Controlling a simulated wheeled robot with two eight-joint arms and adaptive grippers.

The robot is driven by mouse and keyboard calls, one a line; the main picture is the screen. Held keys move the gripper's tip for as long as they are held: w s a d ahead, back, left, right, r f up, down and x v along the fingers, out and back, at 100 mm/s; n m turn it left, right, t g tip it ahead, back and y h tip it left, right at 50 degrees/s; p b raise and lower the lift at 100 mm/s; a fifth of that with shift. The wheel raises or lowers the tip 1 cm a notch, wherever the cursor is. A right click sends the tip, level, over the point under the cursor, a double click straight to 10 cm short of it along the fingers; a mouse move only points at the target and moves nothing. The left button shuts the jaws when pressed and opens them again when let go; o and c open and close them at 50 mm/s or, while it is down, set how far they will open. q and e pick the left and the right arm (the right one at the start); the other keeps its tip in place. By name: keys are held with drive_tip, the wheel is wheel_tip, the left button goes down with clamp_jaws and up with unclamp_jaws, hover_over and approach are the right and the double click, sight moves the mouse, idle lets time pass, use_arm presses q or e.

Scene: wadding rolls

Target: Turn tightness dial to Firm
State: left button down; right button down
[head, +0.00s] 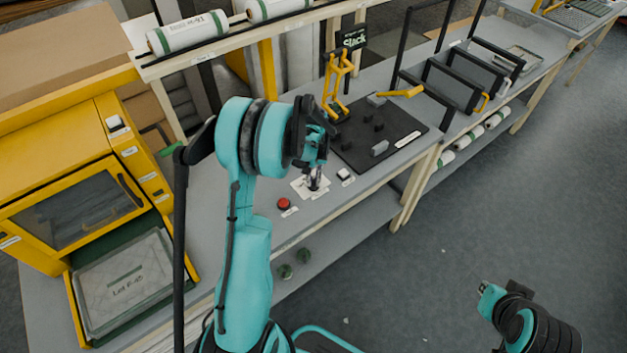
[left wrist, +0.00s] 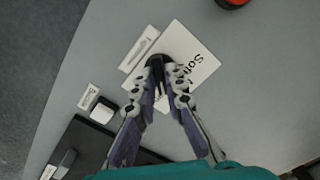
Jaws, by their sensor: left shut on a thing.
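The tightness dial (left wrist: 157,66) is a small dark knob on a white card (left wrist: 196,52) lettered with what looks like "Soft". My left gripper (left wrist: 165,75) points down at the bench with its fingertips closed on the dial. In the head view the left gripper (head: 314,186) stands over the same white card (head: 300,187), and its fingers hide most of the dial. The dial's pointer and the other labels cannot be read. My right gripper (head: 485,299) is at the lower right over the floor, away from the bench; its fingers do not show clearly.
A red button (head: 284,204) sits left of the card, and a white switch (head: 344,174) sits right of it. A dark mat (head: 411,128) with small blocks and a yellow stand (head: 337,82) lies behind. A yellow cabinet (head: 75,208) stands at the left.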

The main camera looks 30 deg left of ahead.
sight(314, 181)
use_arm(q)
drive_tip(key=shift+m, duration=1.1)
drive_tip(key=shift+b, duration=0.3)
drive_tip(key=c, duration=1.6)
unclamp_jaws()
wheel_tip(314, 181, up, 12)
